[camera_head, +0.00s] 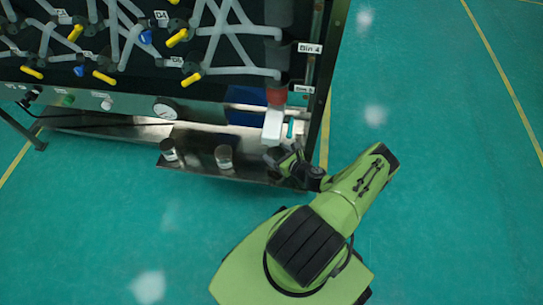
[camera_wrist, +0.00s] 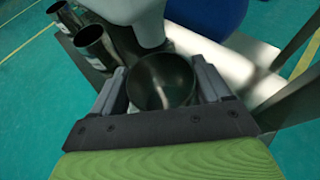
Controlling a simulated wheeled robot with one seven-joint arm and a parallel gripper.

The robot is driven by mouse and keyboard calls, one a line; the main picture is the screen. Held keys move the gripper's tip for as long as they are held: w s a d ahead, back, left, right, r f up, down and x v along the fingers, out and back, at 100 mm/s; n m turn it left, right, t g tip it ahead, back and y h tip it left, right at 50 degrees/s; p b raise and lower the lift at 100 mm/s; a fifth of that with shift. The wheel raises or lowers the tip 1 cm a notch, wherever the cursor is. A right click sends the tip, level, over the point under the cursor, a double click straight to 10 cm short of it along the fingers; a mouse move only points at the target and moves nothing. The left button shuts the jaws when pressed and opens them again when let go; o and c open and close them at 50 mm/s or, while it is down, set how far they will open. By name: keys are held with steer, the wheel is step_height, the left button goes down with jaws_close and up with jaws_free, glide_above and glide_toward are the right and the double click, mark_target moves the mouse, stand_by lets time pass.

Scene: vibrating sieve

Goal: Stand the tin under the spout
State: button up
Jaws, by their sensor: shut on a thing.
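My gripper (camera_head: 284,158) is shut on a dark metal tin (camera_wrist: 160,84), one finger on each side in the wrist view. The tin is upright with its round mouth open; the inside looks dark and empty. The white spout (camera_head: 272,127) hangs below a red collar at the right end of the machine. In the wrist view the spout (camera_wrist: 140,18) comes down just beyond the tin's far rim, partly overlapping it. The tin is mostly hidden by my gripper in the head view. I cannot tell whether its base touches the shelf.
Two other tins stand on the metal shelf (camera_head: 197,164) to the left, one nearer (camera_head: 224,157) and one farther left (camera_head: 168,149). A dark frame post (camera_head: 322,95) rises at the right. A blue object (camera_wrist: 215,14) is behind the spout. Open floor lies in front.

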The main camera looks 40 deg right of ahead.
mark_target(271, 153)
steer(key=w, duration=0.3)
steer(key=shift+d+f, duration=0.1)
steer(key=shift+f, duration=0.05)
step_height(271, 153, down, 4)
steer(key=shift+w+r+b, duration=0.1)
steer(key=shift+r+b, duration=0.1)
steer(key=shift+b, duration=1.05)
steer(key=shift+r, duration=0.15)
steer(key=o, duration=1.1)
steer(key=shift+s+r+p, duration=0.15)
steer(key=shift+s+p, duration=0.15)
steer(key=p+v, duration=0.3)
steer(key=v, duration=0.8)
steer(key=shift+s+r, duration=0.15)
steer(key=shift+s, duration=0.05)
